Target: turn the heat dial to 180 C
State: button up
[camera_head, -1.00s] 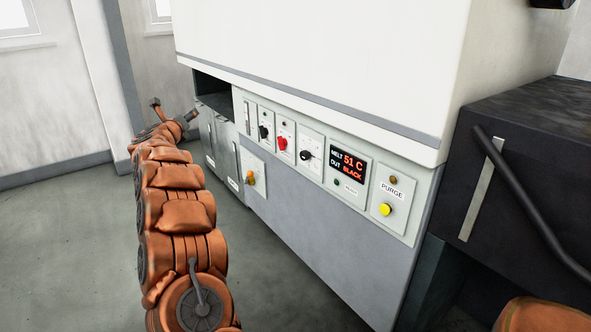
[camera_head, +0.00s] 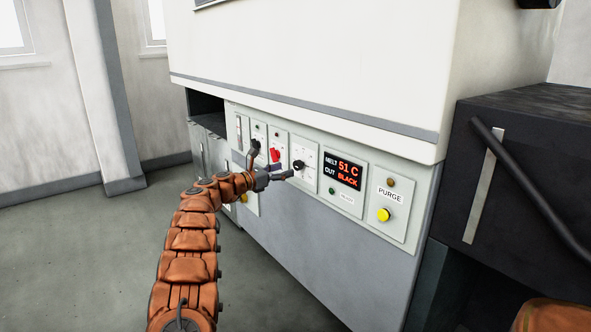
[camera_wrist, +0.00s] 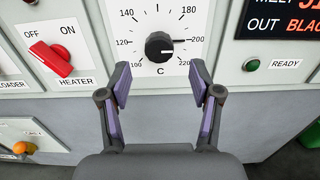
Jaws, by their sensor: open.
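The heat dial is a black round knob (camera_wrist: 159,46) on a white plate marked in C (camera_wrist: 148,22). Numbers from 100 to 220 ring it. A short dark pointer on the knob's right side points close to 200. In the head view the dial (camera_head: 299,165) sits between the red switch and the display. My gripper (camera_wrist: 161,84) is open and empty. Its two purple-padded fingers stand left and right, just below the knob in the wrist picture, and appear apart from it. In the head view my gripper (camera_head: 280,176) is at the panel, just left of the dial.
A red HEATER switch (camera_wrist: 52,59) is left of the dial. A green READY light (camera_wrist: 251,64) and the display (camera_head: 343,170), reading MELT 51 C and OUT BLACK, are right. A yellow PURGE button (camera_head: 384,215) is farther right. Floor before the cabinet is clear.

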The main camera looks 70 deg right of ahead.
aim_at(295, 167)
jog(key=shift+x, duration=2.95)
jog(key=c, duration=1.1)
